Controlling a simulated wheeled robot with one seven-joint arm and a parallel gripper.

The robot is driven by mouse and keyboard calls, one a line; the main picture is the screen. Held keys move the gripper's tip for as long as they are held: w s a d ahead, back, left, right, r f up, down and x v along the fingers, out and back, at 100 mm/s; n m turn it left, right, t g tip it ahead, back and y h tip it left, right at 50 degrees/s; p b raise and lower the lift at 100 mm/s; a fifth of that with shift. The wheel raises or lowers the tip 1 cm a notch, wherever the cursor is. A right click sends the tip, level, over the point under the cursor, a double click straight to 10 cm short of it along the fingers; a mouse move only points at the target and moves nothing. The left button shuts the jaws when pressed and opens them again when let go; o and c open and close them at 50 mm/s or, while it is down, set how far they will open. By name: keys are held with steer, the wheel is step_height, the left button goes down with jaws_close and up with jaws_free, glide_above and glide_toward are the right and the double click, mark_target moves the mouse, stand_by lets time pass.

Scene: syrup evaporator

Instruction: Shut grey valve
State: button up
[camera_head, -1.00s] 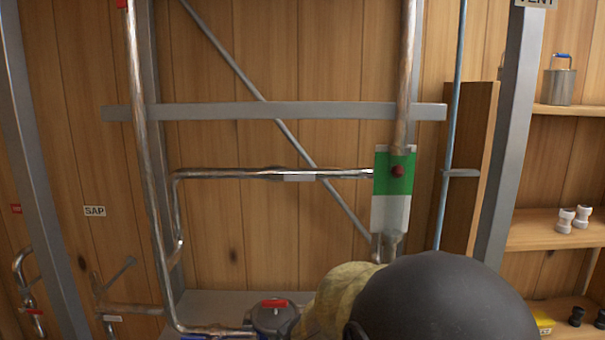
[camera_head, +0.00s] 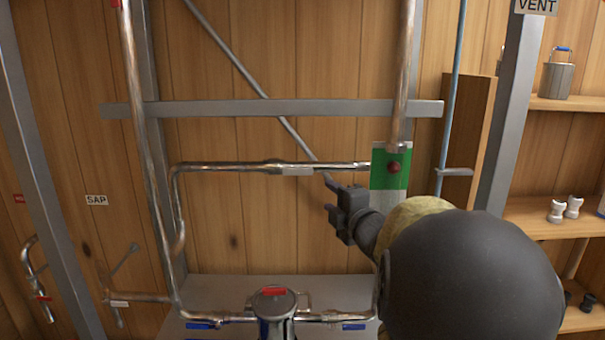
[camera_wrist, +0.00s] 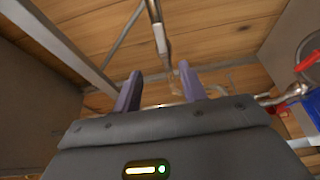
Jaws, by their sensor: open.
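A light grey valve handle (camera_head: 297,171) sits on the upper horizontal metal pipe (camera_head: 225,167) and lies along it. In the wrist view a pale grey handle (camera_wrist: 163,46) shows on a pipe beyond the fingers; it appears to be the same one. My gripper (camera_head: 328,196) is below and slightly right of this handle in the head view, apart from it. Its two fingers are spread and empty, as the wrist view (camera_wrist: 160,72) also shows. My arm hides part of the pipework at the lower right.
A green-and-white panel with a red knob (camera_head: 393,167) stands right of my gripper. Below are a pot with a red handle (camera_head: 275,291) and blue handles (camera_head: 200,325) on the pipes. A grey crossbar (camera_head: 230,110) runs above. Shelves (camera_head: 560,104) are at right.

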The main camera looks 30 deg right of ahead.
mark_target(301, 172)
steer(key=w+p, duration=0.2)
steer(key=w, duration=0.3)
steer(key=w+p, duration=0.2)
steer(key=w, duration=0.4)
steer(key=w+d+p, duration=0.1)
steer(key=w+p, duration=0.2)
steer(key=w, duration=0.2)
steer(key=shift+w+r, duration=0.1)
steer(key=shift+w, duration=0.6)
jaws_close()
